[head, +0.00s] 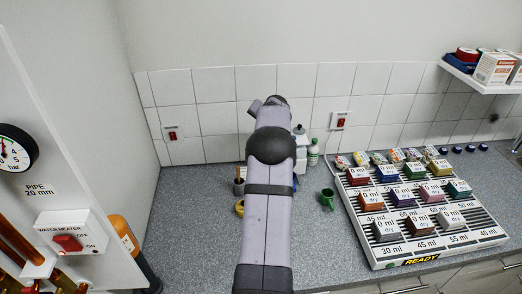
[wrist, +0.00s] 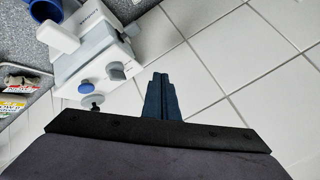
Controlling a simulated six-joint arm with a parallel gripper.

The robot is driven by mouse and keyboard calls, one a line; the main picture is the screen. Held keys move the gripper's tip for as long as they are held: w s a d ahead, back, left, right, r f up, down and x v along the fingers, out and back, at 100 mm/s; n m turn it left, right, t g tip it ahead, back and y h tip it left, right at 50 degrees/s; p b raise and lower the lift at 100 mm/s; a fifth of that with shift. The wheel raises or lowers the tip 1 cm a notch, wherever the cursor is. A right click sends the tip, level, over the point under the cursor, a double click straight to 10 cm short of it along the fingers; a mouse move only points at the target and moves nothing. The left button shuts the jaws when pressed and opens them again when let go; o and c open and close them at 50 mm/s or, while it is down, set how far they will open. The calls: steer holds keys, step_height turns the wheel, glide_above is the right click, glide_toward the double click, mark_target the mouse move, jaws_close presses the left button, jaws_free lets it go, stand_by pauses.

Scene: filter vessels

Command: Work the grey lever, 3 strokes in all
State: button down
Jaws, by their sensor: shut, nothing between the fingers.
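A white device (wrist: 88,45) with a grey upper section and lettering on its side stands at the upper left of the wrist view. A round grey knob (wrist: 115,71) and a blue-grey knob (wrist: 86,86) stick out from it. I cannot tell which of its parts is the grey lever. In the head view the white device (head: 301,155) is mostly hidden behind my arm. My gripper (wrist: 158,82) is shut and empty, beside the device and apart from the knobs, with wall tiles behind it. In the head view my arm hides the gripper.
A white slatted rack (head: 388,245) with several coloured vessels marked "0 ml" stands at the right. A green mug (head: 327,199), a green-capped bottle (head: 313,153) and a yellow cup (head: 239,208) stand near the device. The counter (head: 195,210) at the left is clear.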

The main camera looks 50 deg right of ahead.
steer(key=shift+f, duration=0.1)
step_height(320, 180, down, 9)
steer(key=b, duration=0.7)
stand_by(2.0)
steer(key=shift+f+b, duration=0.25)
steer(key=shift+b, duration=0.25)
steer(key=shift+f+b, duration=0.85)
steer(key=shift+f, duration=0.1)
stand_by(1.0)
steer(key=shift+r, duration=0.15)
steer(key=shift+r+p, duration=1.05)
steer(key=shift+r, duration=0.2)
steer(key=shift+r+p, duration=1.9)
steer(key=shift+r, duration=0.6)
